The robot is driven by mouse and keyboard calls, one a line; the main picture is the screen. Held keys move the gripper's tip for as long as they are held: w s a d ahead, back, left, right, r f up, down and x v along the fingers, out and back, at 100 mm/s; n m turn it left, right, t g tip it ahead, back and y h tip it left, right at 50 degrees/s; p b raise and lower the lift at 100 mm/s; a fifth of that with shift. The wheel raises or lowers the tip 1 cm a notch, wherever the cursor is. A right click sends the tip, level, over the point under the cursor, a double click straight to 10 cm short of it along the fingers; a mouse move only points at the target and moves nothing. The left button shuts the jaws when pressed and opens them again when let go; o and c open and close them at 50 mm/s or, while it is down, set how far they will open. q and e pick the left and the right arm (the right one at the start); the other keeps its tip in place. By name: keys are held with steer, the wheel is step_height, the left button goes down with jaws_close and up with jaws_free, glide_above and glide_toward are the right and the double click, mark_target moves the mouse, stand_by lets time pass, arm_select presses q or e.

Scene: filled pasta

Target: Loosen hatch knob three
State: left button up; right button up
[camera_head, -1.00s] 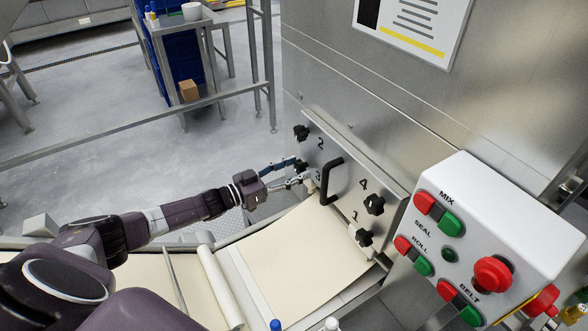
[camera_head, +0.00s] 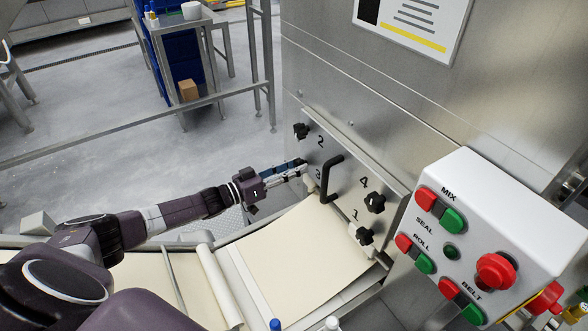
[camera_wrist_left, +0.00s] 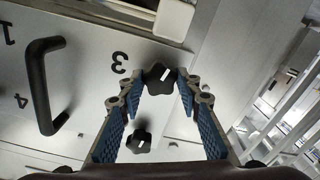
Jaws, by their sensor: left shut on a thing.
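Hatch knob three (camera_wrist_left: 158,77), a black lobed knob with a white mark, sits beside the printed 3 in the left wrist view. My left gripper (camera_wrist_left: 157,93) is shut on it, its blue-padded fingers on either side. In the head view the left gripper (camera_head: 298,168) reaches the hatch plate (camera_head: 345,188) from the left and mostly hides this knob. Knob two (camera_head: 301,131) is above it, and also shows between the fingers, farther back, in the left wrist view (camera_wrist_left: 139,142). My right gripper is not in view.
The hatch has a black handle (camera_head: 333,179), knob four (camera_head: 374,202) and knob one (camera_head: 364,236). A control box (camera_head: 490,220) with red and green buttons stands at right. A pale dough sheet (camera_head: 300,255) lies on the belt below the gripper.

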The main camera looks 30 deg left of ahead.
arm_select(q)
steer(key=o, duration=1.2)
steer(key=shift+c, duration=0.2)
steer(key=shift+s+a, duration=0.1)
steer(key=v, duration=1.1)
steer(key=shift+s+a, duration=0.25)
steer(key=shift+s, duration=0.1)
steer(key=shift+d+f, duration=0.1)
